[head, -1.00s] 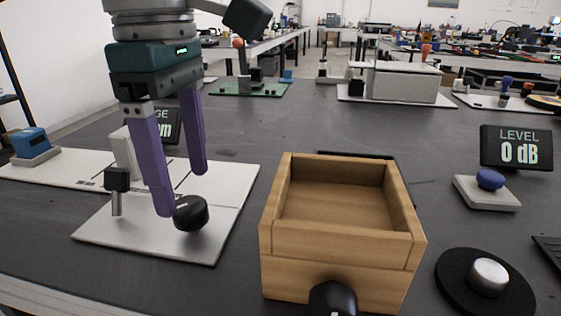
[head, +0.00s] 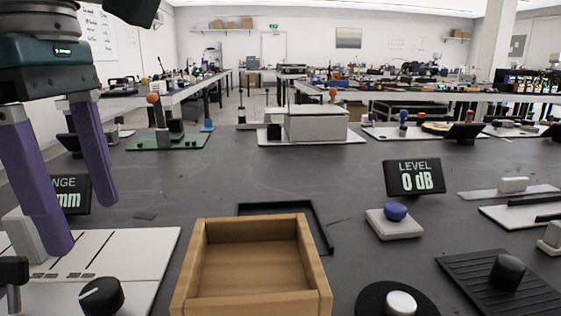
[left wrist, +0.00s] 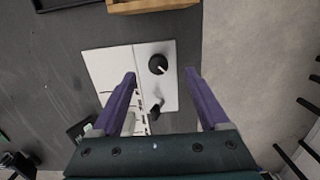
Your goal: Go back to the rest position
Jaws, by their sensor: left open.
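My left gripper (head: 88,225) is at the left of the head view, with two purple fingers spread apart and nothing between them. It hangs above a white board that carries a black knob (head: 101,296). In the left wrist view the open fingers (left wrist: 160,75) point toward this board, and the knob (left wrist: 157,64) shows just beyond the tips, apart from them. My right gripper is in neither view.
An open, empty wooden box (head: 252,296) stands at the front centre. A level display (head: 414,177) and a blue button (head: 396,211) are to its right. A black knob on a ridged plate (head: 507,272) is farther right. The dark table (head: 300,180) behind the box is mostly clear.

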